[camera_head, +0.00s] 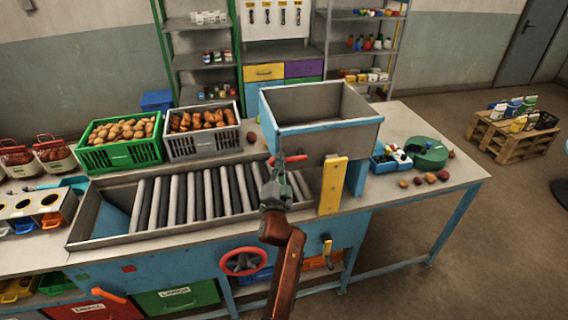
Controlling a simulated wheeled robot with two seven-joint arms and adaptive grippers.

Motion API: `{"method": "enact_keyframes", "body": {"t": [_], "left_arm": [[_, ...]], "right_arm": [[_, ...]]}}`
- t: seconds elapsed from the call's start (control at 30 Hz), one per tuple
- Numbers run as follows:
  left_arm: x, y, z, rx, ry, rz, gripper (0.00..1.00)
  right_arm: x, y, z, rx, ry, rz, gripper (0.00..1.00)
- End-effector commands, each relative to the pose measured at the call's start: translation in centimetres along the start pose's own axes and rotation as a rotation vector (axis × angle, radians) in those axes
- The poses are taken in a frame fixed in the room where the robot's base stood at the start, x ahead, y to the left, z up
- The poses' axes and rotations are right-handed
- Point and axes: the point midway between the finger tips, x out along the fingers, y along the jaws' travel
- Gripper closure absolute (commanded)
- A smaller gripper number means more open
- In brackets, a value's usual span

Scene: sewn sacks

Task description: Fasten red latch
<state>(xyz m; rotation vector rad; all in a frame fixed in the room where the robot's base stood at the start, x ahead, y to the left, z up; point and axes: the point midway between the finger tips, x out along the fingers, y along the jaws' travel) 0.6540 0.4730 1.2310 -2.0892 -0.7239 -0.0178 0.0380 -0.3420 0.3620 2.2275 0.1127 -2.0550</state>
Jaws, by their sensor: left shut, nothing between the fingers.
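A red latch (292,159) is on the lower left front of the grey metal hopper (318,110), at the right end of the roller bed. My left gripper (278,165) reaches up from the bottom of the picture and is shut and empty. Its fingertips overlap the latch in the picture. I cannot tell whether they touch it, and they hide part of it. The latch's exact position is too small to read. My right gripper is not in view.
A yellow plate (333,186) stands just right of my gripper. The roller bed (190,200) lies to the left, with a green crate (120,143) and a grey crate (203,132) behind it. A red handwheel (243,261) is on the bench front.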

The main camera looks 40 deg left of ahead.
Motion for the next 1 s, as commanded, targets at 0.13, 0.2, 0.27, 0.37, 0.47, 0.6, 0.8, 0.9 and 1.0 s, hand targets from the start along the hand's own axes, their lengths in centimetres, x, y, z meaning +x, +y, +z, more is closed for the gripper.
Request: {"method": "enact_keyframes", "body": {"t": [0.13, 0.2, 0.27, 0.37, 0.47, 0.6, 0.8, 0.9, 1.0], "left_arm": [[-0.3, 0.5, 0.7, 0.002, -0.001, 0.001, 1.00], [-0.4, 0.6, 0.8, 0.002, -0.001, 0.001, 1.00], [-0.4, 0.7, 0.9, 0.002, -0.001, 0.001, 1.00], [-0.5, 0.8, 1.1, 0.002, -0.001, 0.002, 1.00], [-0.5, 0.9, 1.2, 0.002, -0.002, 0.002, 1.00], [-0.5, 1.0, 1.3, 0.002, -0.004, 0.003, 1.00], [-0.6, 1.1, 1.4, 0.002, -0.006, 0.005, 1.00], [-0.6, 1.1, 1.5, 0.003, -0.007, 0.005, 1.00], [-0.5, 0.9, 1.4, 0.003, -0.007, 0.005, 1.00]], "right_arm": [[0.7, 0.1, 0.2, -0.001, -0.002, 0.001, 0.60], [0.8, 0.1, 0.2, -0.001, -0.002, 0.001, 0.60], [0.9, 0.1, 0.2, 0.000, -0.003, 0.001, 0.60], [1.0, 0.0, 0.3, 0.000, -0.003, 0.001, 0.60], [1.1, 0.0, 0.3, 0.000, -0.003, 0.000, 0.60], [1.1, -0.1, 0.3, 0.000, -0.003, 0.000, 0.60], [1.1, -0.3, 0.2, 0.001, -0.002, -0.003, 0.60], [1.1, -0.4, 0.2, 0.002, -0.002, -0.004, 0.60], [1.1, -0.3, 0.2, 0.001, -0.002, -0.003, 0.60]]}}
